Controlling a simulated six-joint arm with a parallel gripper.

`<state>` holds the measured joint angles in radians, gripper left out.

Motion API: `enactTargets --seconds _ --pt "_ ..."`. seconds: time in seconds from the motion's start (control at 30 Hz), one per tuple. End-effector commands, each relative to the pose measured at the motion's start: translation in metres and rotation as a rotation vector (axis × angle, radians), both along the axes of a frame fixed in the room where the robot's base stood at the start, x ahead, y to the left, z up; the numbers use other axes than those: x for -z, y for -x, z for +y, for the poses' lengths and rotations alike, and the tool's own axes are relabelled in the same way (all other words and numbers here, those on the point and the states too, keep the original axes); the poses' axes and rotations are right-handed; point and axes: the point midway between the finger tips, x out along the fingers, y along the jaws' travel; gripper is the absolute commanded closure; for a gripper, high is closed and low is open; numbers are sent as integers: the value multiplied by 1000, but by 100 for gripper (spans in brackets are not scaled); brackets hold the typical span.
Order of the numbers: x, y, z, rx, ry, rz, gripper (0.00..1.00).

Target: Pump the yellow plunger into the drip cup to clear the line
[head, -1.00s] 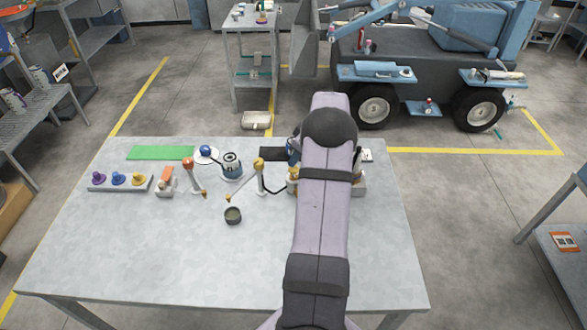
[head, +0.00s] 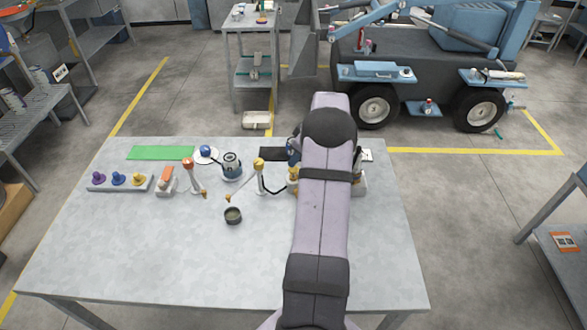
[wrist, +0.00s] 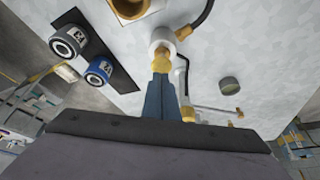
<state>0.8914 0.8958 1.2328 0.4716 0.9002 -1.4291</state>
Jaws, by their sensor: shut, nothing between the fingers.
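The yellow plunger (wrist: 161,58) shows in the wrist view below a white collar, straight ahead of my fingers. In the head view, a yellow part of the pump (head: 293,174) shows at the left edge of my arm, which hides the rest. My gripper (wrist: 161,77) is shut and empty, its blue fingertips at the plunger's end; I cannot tell whether they touch it. The dark round drip cup (head: 233,215) stands on the table below the yellow nozzle (head: 228,198), left of my arm. The cup also shows in the wrist view (wrist: 230,84).
A black hose (head: 276,190) runs toward the yellow-topped post (head: 259,165). An orange-topped post (head: 189,165) and a knob rack (head: 105,188) are farther left. The table's front is clear.

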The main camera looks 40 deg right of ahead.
Motion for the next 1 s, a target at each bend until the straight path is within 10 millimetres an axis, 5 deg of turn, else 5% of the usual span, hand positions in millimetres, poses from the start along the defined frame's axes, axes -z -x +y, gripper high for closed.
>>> enactTargets --seconds 1.0 --pt "17 0 0 0 0 0 100"
